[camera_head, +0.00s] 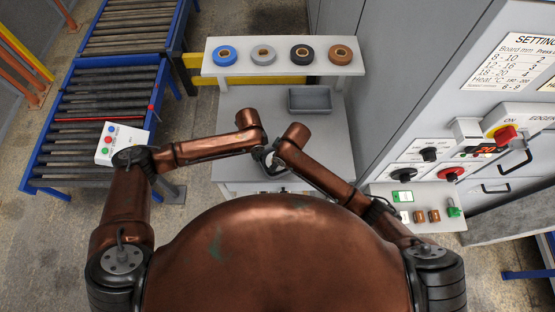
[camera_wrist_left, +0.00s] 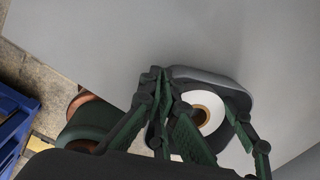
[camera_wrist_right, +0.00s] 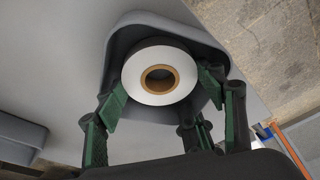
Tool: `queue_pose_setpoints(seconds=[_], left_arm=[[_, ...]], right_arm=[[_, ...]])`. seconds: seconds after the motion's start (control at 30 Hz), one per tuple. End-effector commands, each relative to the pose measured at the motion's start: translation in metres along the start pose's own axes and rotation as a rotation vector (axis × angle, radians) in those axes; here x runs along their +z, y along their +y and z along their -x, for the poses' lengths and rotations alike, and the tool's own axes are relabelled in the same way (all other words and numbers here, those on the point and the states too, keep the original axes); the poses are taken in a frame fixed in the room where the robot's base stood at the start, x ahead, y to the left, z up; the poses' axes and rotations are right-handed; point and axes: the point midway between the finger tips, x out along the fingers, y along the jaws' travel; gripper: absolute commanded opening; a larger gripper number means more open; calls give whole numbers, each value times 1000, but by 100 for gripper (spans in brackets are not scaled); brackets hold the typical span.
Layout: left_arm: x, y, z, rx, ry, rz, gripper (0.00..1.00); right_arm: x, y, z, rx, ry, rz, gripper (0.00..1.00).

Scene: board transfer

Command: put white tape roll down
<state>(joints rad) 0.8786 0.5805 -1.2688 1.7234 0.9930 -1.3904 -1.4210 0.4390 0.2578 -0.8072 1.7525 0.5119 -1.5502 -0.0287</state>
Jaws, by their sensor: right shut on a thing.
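The white tape roll, with a brown core, shows in the right wrist view (camera_wrist_right: 160,54) between the fingers of my right gripper (camera_wrist_right: 162,88), which is shut on it. A grey rounded dish (camera_wrist_right: 150,18) lies around or under the roll; I cannot tell whether they touch. The roll also shows in the left wrist view (camera_wrist_left: 211,98), seen between the spread fingers of my left gripper (camera_wrist_left: 194,94), which is open. In the head view my left gripper (camera_head: 262,154) is close beside the right one over the grey table (camera_head: 235,115), and the roll is mostly hidden.
A shelf (camera_head: 280,70) at the back holds a blue roll (camera_head: 225,48), a grey roll (camera_head: 263,46), a black roll (camera_head: 302,46) and a brown roll (camera_head: 340,46). A grey bin (camera_head: 310,105) stands on the table. A roller conveyor (camera_head: 100,85) is left, a control panel (camera_head: 430,155) right.

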Motion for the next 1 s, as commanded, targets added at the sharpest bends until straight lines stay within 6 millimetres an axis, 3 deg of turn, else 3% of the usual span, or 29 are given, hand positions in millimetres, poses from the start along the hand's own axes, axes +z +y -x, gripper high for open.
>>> queue_pose_setpoints(seconds=[0.2, 0.23, 0.3, 0.67, 0.77, 1.0], left_arm=[[0, 0, 0, 0, 0, 0, 0], [0, 0, 0, 0, 0, 0, 0], [0, 0, 0, 0, 0, 0, 0], [0, 0, 0, 0, 0, 0, 0], [0, 0, 0, 0, 0, 0, 0], [0, 0, 0, 0, 0, 0, 0]], right_arm=[[1, 0, -2, 0, 0, 0, 33], [1, 0, -2, 0, 0, 0, 65], [1, 0, -2, 0, 0, 0, 70], [-1, 0, 1, 0, 1, 0, 71], [-1, 0, 12, 0, 3, 0, 71], [-1, 1, 60, 2, 4, 1, 71]])
